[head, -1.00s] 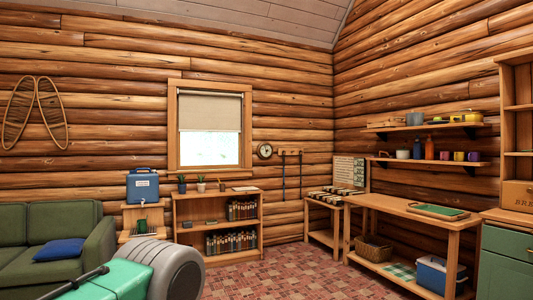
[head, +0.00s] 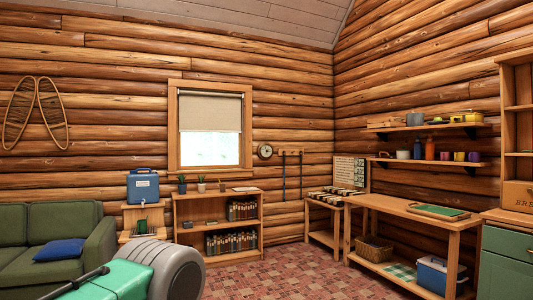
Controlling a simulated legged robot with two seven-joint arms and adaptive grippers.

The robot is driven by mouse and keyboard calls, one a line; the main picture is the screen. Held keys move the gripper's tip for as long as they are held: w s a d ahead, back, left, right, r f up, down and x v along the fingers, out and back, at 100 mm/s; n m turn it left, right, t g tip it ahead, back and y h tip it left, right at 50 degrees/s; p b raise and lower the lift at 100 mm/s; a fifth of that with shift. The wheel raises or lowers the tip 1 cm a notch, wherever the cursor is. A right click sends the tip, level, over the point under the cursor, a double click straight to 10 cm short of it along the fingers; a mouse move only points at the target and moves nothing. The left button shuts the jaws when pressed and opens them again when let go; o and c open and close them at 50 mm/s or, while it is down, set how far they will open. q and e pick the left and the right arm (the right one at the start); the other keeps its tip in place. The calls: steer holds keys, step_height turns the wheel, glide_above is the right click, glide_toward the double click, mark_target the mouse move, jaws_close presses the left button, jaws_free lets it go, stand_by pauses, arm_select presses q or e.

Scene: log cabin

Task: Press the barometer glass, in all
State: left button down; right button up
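The barometer (head: 265,151) is a small round dial with a dark rim and pale face. It hangs on the log wall in the head view, just right of the window and left of a peg rail. It is across the room, too small to read. Neither of my grippers shows in the head view. A grey rounded and green part at the bottom left is likely mine.
A low bookshelf (head: 217,224) with small plants stands under the window, left of the barometer. A peg rail (head: 291,153) with hanging straps is to its right. A workbench (head: 418,215) lines the right wall. A green sofa (head: 50,245) is at left. Red patterned floor (head: 285,270) is open in the middle.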

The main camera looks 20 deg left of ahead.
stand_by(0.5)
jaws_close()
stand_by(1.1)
